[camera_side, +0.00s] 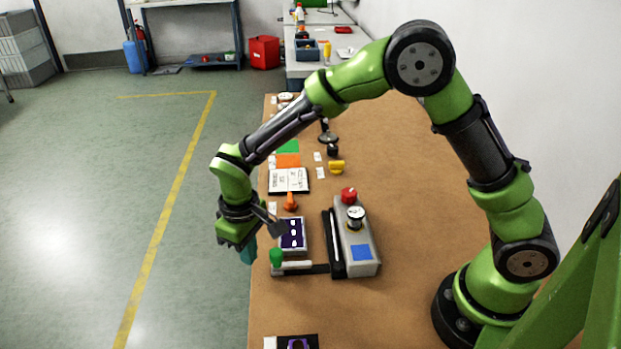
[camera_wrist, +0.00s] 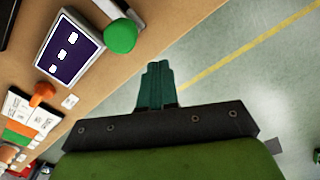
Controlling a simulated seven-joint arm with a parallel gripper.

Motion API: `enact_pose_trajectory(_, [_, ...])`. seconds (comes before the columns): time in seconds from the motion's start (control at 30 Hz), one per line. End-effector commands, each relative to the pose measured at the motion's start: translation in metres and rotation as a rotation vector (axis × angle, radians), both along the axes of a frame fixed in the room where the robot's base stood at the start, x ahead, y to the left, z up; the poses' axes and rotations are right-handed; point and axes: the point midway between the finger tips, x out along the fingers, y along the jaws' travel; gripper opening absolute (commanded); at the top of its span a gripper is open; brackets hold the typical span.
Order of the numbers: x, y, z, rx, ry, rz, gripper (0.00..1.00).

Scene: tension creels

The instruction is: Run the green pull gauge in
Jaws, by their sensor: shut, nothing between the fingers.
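The green knob (camera_side: 276,257) stands at the outer end of a pale bar, which sticks out left from a grey device (camera_side: 364,268) toward the table's left edge. The knob also shows in the wrist view (camera_wrist: 120,36), up and left of my fingers. The grey device carries a round white dial (camera_side: 355,213), a red knob (camera_side: 348,194) and a blue square. My gripper (camera_side: 248,254) is past the table's left edge, left of the green knob and apart from it. Its teal fingers are together and empty in the wrist view (camera_wrist: 157,72).
A dark purple panel with white marks (camera_side: 292,233) lies behind the bar, with an orange knob (camera_side: 290,202) beyond it. Printed sheets (camera_side: 288,180) and small parts lie farther back. The table's right side is bare. Open floor lies left of the table edge.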

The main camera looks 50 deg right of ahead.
Motion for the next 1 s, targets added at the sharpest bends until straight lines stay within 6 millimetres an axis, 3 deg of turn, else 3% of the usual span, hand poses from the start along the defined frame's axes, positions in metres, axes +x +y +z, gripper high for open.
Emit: enact_pose_trajectory(1.0, [-0.010, -0.011, 0.000, 0.000, 0.000, -0.001, 0.00])
